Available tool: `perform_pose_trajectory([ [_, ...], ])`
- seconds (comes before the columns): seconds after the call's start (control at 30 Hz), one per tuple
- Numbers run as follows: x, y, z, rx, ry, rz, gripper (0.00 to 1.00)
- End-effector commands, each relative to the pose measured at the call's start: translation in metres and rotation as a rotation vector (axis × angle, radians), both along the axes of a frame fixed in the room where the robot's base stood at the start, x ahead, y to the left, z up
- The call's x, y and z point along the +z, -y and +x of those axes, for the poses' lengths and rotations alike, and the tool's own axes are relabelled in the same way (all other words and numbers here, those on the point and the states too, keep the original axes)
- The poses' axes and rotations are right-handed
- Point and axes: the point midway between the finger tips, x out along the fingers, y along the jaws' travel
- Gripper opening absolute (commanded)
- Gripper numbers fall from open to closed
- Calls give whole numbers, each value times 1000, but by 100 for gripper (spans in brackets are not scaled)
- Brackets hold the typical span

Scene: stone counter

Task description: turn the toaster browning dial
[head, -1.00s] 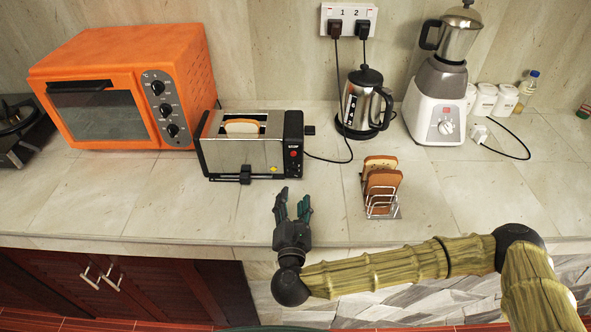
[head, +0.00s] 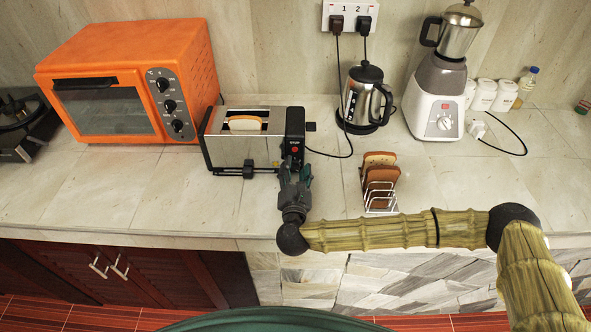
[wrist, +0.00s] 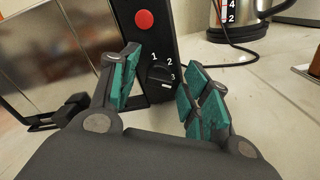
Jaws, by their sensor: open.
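The silver and black toaster (head: 228,151) stands on the counter with a slice of bread in its slot. Its black control panel shows in the wrist view, with a red button (wrist: 144,20) above the black browning dial (wrist: 159,75), which is marked 1, 2 and 3. My gripper (head: 294,177) is in front of the panel end of the toaster. In the wrist view my gripper (wrist: 158,92) is open, with one teal-padded finger on each side of the dial. I cannot tell whether a finger touches the panel. In the head view my gripper hides the dial.
A toast rack (head: 380,203) with bread stands right of my gripper. The kettle (head: 365,100) and blender (head: 437,105) are behind on the right. An orange oven (head: 110,97) is left of the toaster. The front counter (head: 180,205) is clear. A black lever (wrist: 72,107) juts from the toaster's side.

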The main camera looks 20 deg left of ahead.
Motion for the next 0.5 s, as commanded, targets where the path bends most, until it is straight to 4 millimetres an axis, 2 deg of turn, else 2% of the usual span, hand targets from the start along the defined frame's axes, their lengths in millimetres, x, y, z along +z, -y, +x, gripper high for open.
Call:
perform_pose_trajectory([
  [0.07,0,0,0,0,0,0,47],
  [0.1,0,0,0,0,0,0,44],
  [0.33,0,0,0,0,0,0,2],
  [0.5,-1,0,0,0,1,-4,1],
])
